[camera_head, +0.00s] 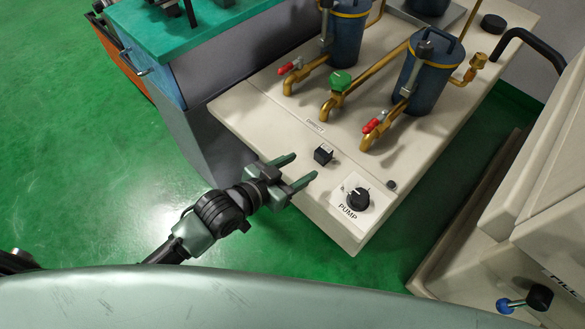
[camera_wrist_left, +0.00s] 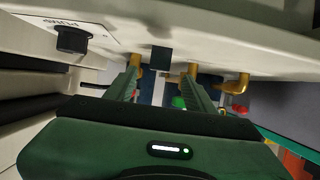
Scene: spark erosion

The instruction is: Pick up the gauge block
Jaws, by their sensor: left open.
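A small black block (camera_head: 323,155) stands on the cream pump cabinet top, near its front edge; I cannot tell for sure whether it is the gauge block or a switch. In the left wrist view the dark block (camera_wrist_left: 160,56) shows just beyond and between the fingertips. My left gripper (camera_head: 304,166) is open, its two green fingers pointing toward the block with nothing held between them. The open fingers (camera_wrist_left: 163,66) also show in the left wrist view. The block appears just ahead of the fingertips. My right gripper is not in view.
A black PUMP knob (camera_head: 358,199) stands right of the block. Blue canisters (camera_head: 424,75) and brass pipes with red-handled valves (camera_head: 373,124) stand behind. A teal-topped cabinet (camera_head: 185,30) is at the upper left. A cream machine (camera_head: 540,190) is at right. The green floor (camera_head: 90,170) is open at left.

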